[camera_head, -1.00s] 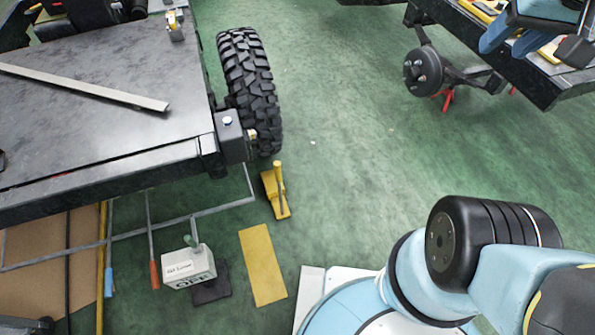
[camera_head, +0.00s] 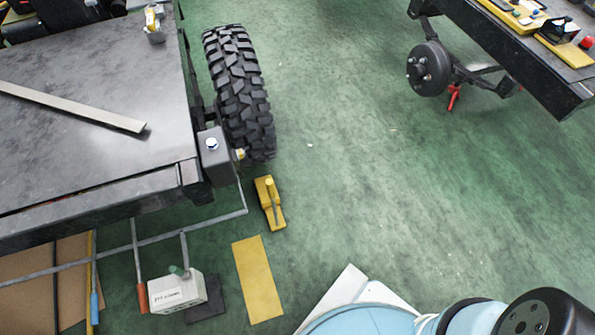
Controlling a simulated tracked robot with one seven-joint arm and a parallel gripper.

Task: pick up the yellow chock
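The yellow chock (camera_head: 265,203) sits on the green floor just below the black knobbly tyre (camera_head: 240,95), with a small gap between them. It has a yellow upright handle on it. A flat yellow rectangle (camera_head: 258,280) lies on the floor below the chock. My gripper is outside the view; only part of my arm shows at the bottom right.
A black chassis deck (camera_head: 90,110) with a grey bar on it fills the left. A grey pipe frame (camera_head: 160,238) and a white box (camera_head: 178,293) stand below it. Another chassis (camera_head: 530,50) with a bare hub (camera_head: 428,70) is at upper right. The middle floor is clear.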

